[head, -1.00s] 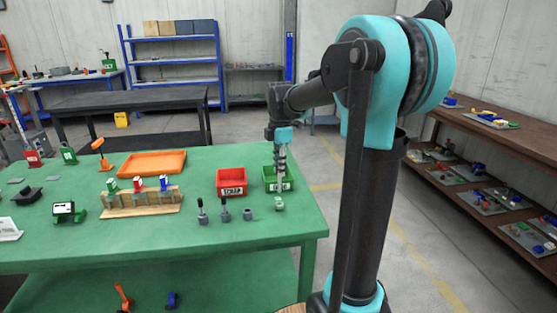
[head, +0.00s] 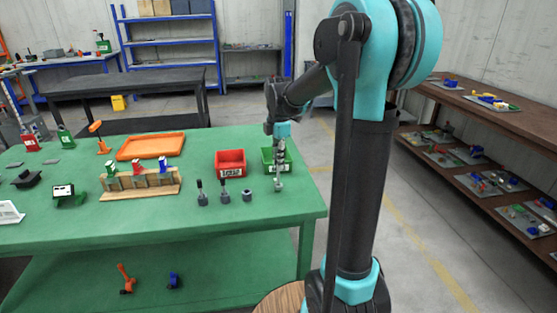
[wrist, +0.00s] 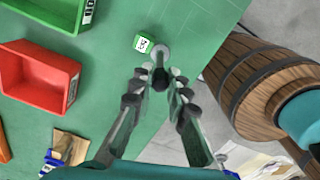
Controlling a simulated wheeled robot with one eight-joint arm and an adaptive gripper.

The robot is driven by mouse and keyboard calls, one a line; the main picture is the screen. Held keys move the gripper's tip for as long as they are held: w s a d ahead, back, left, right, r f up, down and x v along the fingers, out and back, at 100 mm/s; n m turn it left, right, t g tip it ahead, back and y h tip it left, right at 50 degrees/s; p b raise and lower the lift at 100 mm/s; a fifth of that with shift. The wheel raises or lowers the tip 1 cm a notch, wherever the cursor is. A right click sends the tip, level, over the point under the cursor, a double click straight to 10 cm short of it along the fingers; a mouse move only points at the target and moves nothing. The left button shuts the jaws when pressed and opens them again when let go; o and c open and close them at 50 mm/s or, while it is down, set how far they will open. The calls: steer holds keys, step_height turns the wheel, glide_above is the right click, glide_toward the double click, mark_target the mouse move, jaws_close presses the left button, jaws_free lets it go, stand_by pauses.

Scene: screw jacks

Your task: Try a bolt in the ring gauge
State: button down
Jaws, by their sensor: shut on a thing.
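My gripper (head: 278,184) points down at the right end of the green table (head: 110,233), in front of the green bin. In the wrist view its fingertips (wrist: 161,82) are shut on a bolt (wrist: 162,54), with a dark part between the tips and a grey rounded end beyond. A small green block with a white label (wrist: 143,43) is close beside the bolt; whether they touch is unclear. Two dark-stemmed bolts (head: 202,197) (head: 224,194) stand upright on grey bases to the left. A short grey ring-like piece (head: 247,195) stands nearer; I cannot tell if it is the ring gauge.
A red bin (head: 230,170) and a green bin (head: 266,165) stand behind the small parts. A wooden rack with coloured pieces (head: 140,187) and an orange tray (head: 151,144) are to the left. A wooden barrel (wrist: 258,85) stands beyond the table edge.

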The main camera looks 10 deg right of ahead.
steer(key=shift+f, duration=0.25)
steer(key=shift+f, duration=0.35)
steer(key=shift+f, duration=0.65)
steer(key=shift+f, duration=0.35)
steer(key=shift+f, duration=0.4)
steer(key=shift+r, duration=0.1)
steer(key=shift+r, duration=3.15)
